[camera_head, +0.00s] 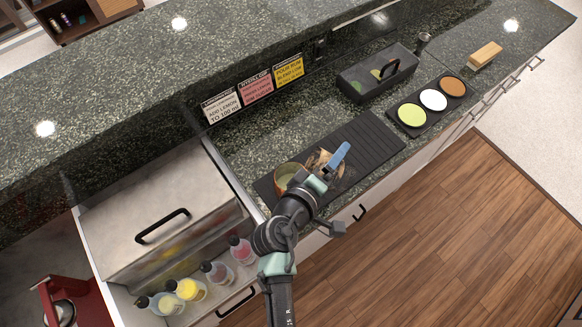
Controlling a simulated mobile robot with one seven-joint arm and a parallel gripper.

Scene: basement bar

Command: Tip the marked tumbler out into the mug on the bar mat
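A mug (283,178) with a tan rim and a greenish inside stands at the left part of the black bar mat (368,143). My gripper (326,168) is over the mat, just right of the mug. A small pale brown, glassy shape (316,158), perhaps the tumbler, shows at the gripper's far side, close to the mug. A blue bar (339,156) sticks up at the gripper's right; I cannot tell whether it is a finger or a mark. My wrist hides part of the mug and the fingertips, so the grip is unclear.
A black caddy (352,91) and a tray (409,130) with three coloured discs stand to the right. Three label cards (256,87) lean on the back wall. A steel lidded bin (125,222) and several bottles (190,290) are at left. The mat's right half is clear.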

